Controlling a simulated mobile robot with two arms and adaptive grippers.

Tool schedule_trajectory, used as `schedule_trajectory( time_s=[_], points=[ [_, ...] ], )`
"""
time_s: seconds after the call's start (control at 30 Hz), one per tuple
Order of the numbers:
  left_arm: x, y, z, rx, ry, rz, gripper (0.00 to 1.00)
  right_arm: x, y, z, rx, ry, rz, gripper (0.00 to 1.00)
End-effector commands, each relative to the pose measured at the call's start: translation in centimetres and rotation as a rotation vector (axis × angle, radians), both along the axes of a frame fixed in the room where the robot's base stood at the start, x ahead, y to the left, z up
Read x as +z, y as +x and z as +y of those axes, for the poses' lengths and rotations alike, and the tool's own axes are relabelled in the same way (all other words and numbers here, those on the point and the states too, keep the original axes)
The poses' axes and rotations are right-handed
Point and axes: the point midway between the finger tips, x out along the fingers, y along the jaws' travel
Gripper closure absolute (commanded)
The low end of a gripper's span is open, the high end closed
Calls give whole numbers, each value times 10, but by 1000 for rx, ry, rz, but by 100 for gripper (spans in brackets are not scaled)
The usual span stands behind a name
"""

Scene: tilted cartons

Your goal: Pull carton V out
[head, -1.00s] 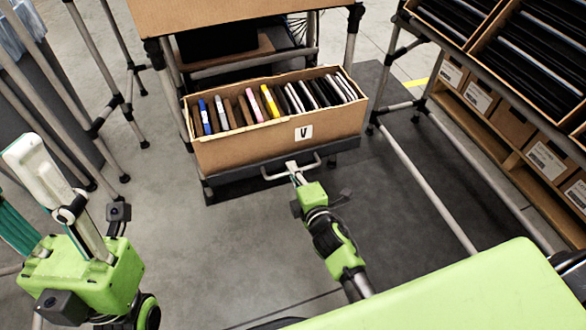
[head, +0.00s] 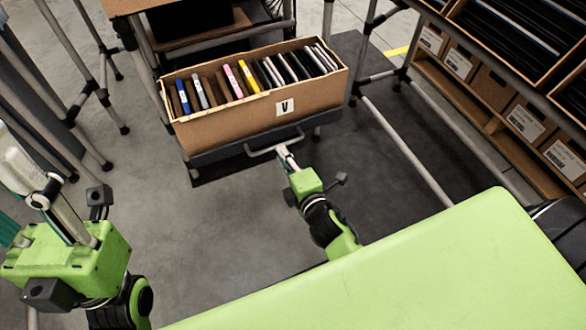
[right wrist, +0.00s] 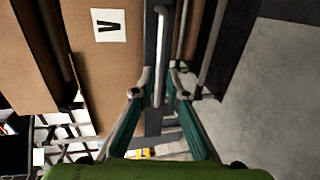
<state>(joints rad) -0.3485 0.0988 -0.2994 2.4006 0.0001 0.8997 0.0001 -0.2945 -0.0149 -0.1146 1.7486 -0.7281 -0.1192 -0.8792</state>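Carton V (head: 225,128) is an open brown box with a white V label (head: 285,106), filled with several upright folders and binders. It sits on a dark tray with a pale bar handle (head: 262,150) at its front, out in front of the rack. My right gripper (head: 283,150) is at this handle. In the right wrist view, the handle bar (right wrist: 160,55) runs between the fingers of my right gripper (right wrist: 161,80), which are closed in on it; the V label shows beside it. My left gripper (head: 20,160) is raised at the left, away from the carton; its fingertips are unclear.
Another brown carton (head: 122,5) is cut off at the top, above carton V. A rack with angled cartons (head: 530,35) and labelled boxes (head: 490,78) stands at the right. Rack posts stand on both sides. Grey floor (head: 225,220) is clear before the tray.

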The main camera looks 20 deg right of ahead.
Motion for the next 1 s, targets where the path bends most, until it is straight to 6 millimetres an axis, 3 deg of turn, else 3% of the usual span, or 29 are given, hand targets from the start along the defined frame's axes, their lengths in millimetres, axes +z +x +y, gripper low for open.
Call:
schedule_trajectory(
  time_s=[0.2,0.4,1.0],
  points=[
    [0,0,0,-1,1,2,60,8,-42,-2,-1,1,2,86],
    [-1,0,0,-1,1,2,60,13,-64,-3,-1,0,1,86],
    [-1,0,0,-1,2,3,60,15,-71,-3,-1,-1,-1,86]
  ],
)
